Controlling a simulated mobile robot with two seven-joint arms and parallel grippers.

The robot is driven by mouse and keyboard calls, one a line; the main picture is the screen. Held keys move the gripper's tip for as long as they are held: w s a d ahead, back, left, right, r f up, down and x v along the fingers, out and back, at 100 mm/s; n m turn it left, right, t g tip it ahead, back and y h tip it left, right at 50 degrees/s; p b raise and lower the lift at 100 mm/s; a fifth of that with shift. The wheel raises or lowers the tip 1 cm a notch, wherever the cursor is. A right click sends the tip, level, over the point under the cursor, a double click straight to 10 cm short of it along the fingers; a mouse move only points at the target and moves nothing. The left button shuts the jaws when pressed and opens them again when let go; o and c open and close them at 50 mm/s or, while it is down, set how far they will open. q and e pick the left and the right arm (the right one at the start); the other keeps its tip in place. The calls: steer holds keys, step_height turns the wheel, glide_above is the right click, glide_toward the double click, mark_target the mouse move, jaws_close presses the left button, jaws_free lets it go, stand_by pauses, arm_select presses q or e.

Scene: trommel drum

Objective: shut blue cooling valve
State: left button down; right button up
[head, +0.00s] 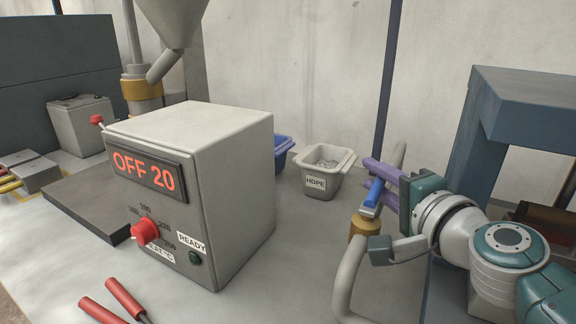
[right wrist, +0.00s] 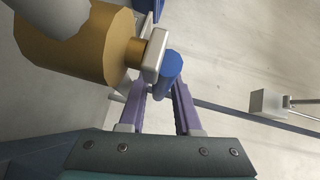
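The blue cooling valve has a blue lever (head: 374,192) on a brass body (head: 364,225), set in a grey pipe at the right of the head view. In the right wrist view the blue lever (right wrist: 168,68) stands at a slant by the fingertips, joined by a pale link to the brass body (right wrist: 75,45). My right gripper (head: 370,178) has two purple fingers, spread apart, with the lever at their tips, partly between them. The fingers (right wrist: 163,92) do not look closed on it; contact cannot be told. My left gripper is not in view.
A grey control box (head: 235,190) reading "OFF 20" with a red knob stands at centre left. A bin labelled HDPE (head: 318,184) and a blue bin (head: 281,152) stand behind. Red-handled pliers (head: 115,300) lie in front. A blue frame (head: 520,105) rises beside my right arm.

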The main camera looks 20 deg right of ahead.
steer(key=shift+w+d+f, duration=0.1)
steer(key=shift+w+f, duration=0.05)
steer(key=shift+w, duration=0.85)
jaws_close()
stand_by(0.8)
